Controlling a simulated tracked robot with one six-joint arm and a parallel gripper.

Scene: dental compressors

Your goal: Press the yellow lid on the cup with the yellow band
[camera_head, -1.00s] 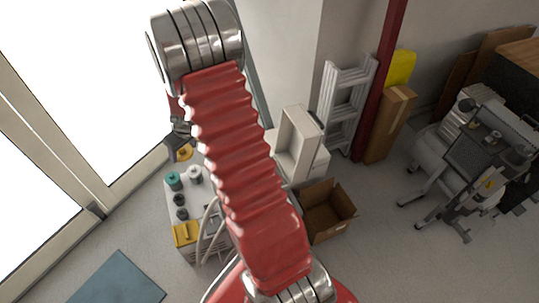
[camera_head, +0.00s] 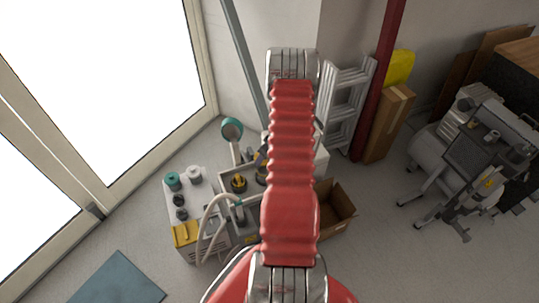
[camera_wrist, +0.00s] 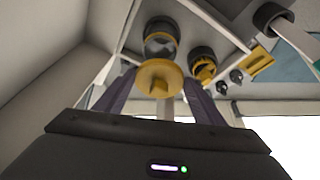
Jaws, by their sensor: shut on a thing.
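My gripper (camera_wrist: 158,100) is shut on the yellow lid (camera_wrist: 158,80), a round disc with a raised knob, in the wrist view. In the head view my arm hides the lid and most of the gripper.
In the head view a white unit (camera_head: 188,212) carries teal, white and black caps and a yellow block (camera_head: 185,233). A black-rimmed cup with a yellow top (camera_head: 239,183) sits beside it. A pale hose (camera_head: 205,222) curves nearby. An open cardboard box (camera_head: 337,212) stands to the right.

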